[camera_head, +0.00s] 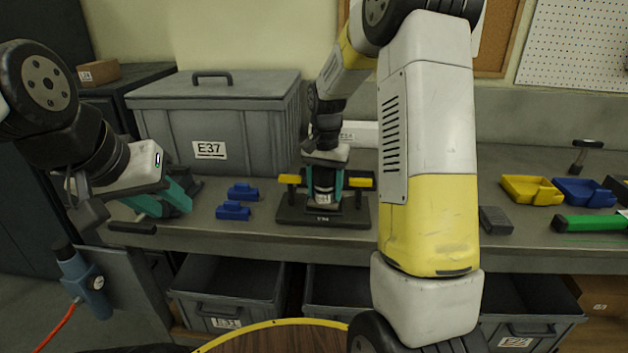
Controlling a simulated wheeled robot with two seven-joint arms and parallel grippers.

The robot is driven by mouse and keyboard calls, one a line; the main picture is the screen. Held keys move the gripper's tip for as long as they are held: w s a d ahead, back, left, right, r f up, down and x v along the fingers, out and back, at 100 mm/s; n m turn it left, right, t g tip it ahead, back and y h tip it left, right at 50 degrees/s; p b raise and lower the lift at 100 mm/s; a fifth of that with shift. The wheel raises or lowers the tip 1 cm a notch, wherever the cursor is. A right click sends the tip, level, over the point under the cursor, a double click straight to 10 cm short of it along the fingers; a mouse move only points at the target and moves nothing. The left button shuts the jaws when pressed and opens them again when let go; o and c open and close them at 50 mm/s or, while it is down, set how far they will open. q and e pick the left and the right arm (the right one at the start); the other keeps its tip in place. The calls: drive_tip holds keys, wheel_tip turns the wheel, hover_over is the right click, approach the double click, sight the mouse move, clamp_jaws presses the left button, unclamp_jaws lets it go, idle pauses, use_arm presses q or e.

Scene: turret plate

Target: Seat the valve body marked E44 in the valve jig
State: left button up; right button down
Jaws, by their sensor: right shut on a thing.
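The valve jig (350,218) is a dark base plate on the bench with yellow clamp pieces at its left and right. A small label on its front edge is too small to read surely. My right gripper (324,192) points down over the middle of the jig. Its teal fingers are shut on a dark valve body (323,199) with a pale label that I cannot read. The valve body is upright between the yellow clamps; the fingers partly hide it, and I cannot tell whether it touches the base. My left gripper (168,205) is open and empty at the bench's left front.
Blue blocks (233,210) lie left of the jig. A grey lidded box marked E37 (250,125) stands behind. Yellow (531,189) and blue trays (583,192), a dark block (495,220) and a green tool (588,223) are at right. Grey bins (225,290) sit below.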

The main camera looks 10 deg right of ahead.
drive_tip(key=shift+f, duration=0.45)
idle(1.2)
drive_tip(key=shift+c, duration=2.1)
unclamp_jaws()
wheel_tip(320, 180, up, 8)
drive_tip(key=shift+f, duration=0.15)
drive_tip(key=shift+s+r, duration=0.1)
drive_tip(key=shift+r, duration=0.2)
drive_tip(key=s+a+r+n+t+y, duration=0.1)
drive_tip(key=s+r+n+t, duration=0.2)
drive_tip(key=s, duration=0.9)
drive_tip(key=s+a+r+n+t+y, duration=0.1)
drive_tip(key=s+r+n+t, duration=0.2)
drive_tip(key=s, duration=0.9)
wheel_tip(320, 180, up, 3)
